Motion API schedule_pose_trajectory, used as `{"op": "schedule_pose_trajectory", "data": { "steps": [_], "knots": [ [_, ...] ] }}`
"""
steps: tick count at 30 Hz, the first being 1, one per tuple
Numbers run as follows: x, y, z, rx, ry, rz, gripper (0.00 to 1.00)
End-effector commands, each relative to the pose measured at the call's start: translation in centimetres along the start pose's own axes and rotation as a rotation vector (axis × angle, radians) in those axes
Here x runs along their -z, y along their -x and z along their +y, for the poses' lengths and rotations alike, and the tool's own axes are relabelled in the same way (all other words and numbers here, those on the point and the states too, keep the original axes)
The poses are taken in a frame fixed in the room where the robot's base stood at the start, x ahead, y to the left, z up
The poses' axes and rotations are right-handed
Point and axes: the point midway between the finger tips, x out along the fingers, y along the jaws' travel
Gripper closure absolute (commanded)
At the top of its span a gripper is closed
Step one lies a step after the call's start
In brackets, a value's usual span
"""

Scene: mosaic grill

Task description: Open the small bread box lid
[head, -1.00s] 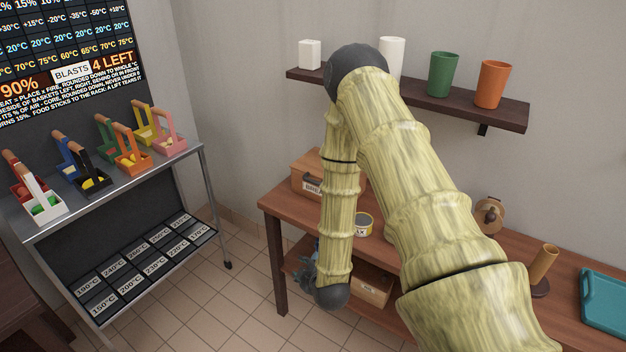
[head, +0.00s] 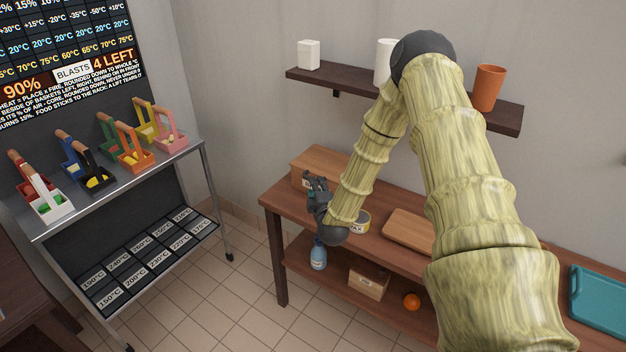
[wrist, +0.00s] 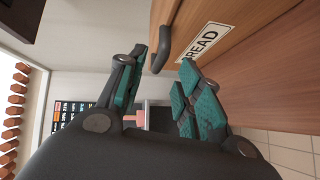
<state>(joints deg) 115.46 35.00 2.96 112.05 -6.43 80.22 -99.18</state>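The small wooden bread box (head: 325,160) stands on the left end of the brown table in the head view, its front partly hidden by my gripper. In the wrist view the box (wrist: 240,62) fills the upper right, with a white label reading "READ", its first letter cut off or hidden, and a dark handle (wrist: 173,42). The lid looks closed in the head view. My gripper (head: 318,183) is in front of the box. In the wrist view my gripper (wrist: 160,78) has its teal-padded fingers apart with nothing between them, the handle just beyond the tips.
A blue bottle (head: 318,256), a small labelled box (head: 369,284) and an orange (head: 411,301) are on the lower shelf. A wall shelf (head: 345,84) with cups hangs above.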

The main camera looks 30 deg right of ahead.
Motion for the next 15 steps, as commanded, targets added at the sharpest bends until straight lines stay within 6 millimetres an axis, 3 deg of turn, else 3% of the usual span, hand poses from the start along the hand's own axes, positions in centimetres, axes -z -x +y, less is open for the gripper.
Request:
{"op": "schedule_pose_trajectory", "data": {
  "steps": [6,15],
  "knots": [
    [0.0,-3.1,0.1,0.0,-0.001,0.0,0.65],
    [0.1,-4.8,0.0,0.001,0.0,0.001,0.65]
  ]
}}
